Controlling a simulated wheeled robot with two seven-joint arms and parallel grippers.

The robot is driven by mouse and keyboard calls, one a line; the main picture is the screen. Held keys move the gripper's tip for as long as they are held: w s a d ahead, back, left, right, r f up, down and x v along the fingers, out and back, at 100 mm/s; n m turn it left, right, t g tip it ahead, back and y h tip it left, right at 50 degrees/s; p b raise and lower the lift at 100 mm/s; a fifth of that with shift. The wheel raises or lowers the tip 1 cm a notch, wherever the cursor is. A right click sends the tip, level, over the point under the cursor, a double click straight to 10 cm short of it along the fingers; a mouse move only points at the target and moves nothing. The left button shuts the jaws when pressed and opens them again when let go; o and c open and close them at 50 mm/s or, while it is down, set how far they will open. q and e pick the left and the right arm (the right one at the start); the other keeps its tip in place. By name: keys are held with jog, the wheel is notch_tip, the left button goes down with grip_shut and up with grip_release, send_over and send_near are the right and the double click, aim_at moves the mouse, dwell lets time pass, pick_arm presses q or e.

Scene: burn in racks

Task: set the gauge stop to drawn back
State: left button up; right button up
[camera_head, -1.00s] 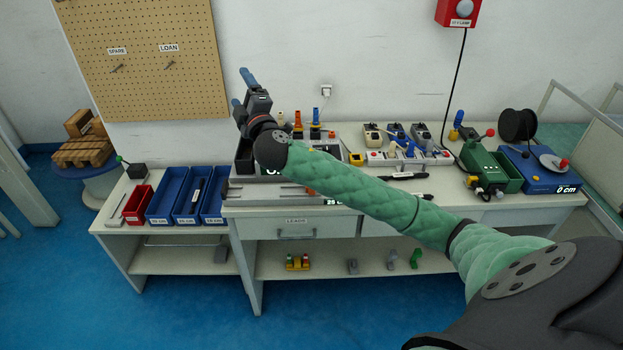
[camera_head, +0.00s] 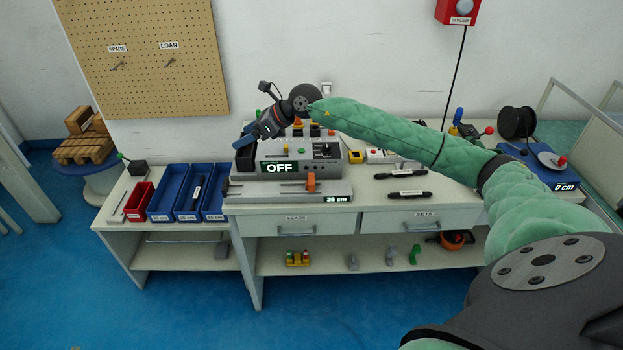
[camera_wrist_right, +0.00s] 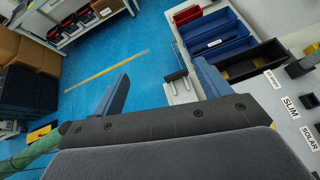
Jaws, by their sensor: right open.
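An orange block (camera_head: 311,182), which looks like the gauge stop, stands upright on the grey rail (camera_head: 250,193) in front of the tester, right of the rail's middle. The rail's readout (camera_head: 337,199) shows 25 cm. My right gripper (camera_head: 245,139) is above the left end of the tester, up and left of the orange block and apart from it. In the right wrist view its two blue fingers (camera_wrist_right: 163,85) are spread with nothing between them. The orange block cannot be made out in that view. My left gripper is in neither view.
The grey tester (camera_head: 290,168) reads OFF, with a black bin at its left. Blue trays (camera_head: 170,190) and a red tray (camera_head: 138,203) stand on the left bench. Black tools (camera_head: 402,174) lie on the bench to the right. My right arm crosses above the bench.

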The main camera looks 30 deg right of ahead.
jog(key=s+d+f+n+g+h, duration=0.1)
jog(key=s+d+f+g+h, duration=0.2)
jog(key=d+f+h, duration=0.35)
jog(key=n+g+h, duration=0.1)
jog(key=g+h, duration=0.2)
send_over(312, 178)
jog(key=a, duration=0.1)
jog(key=f, duration=0.4)
jog(key=shift+w+y, duration=0.25)
jog(key=shift+w, duration=0.05)
jog(key=shift+s+d+g, duration=0.35)
jog(key=shift+s+g, duration=0.05)
notch_tip(312, 178, down, 6)
jog(key=p, duration=0.2)
jog(key=shift+p, duration=0.3)
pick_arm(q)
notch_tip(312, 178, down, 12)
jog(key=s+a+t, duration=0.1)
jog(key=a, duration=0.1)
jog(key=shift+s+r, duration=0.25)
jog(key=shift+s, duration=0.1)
pick_arm(e)
jog(key=shift+f, duration=0.9)
jog(key=c, duration=1.3)
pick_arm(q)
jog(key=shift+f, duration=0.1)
pick_arm(e)
jog(key=shift+d, duration=0.1)
jog(key=shift+c, duration=0.5)
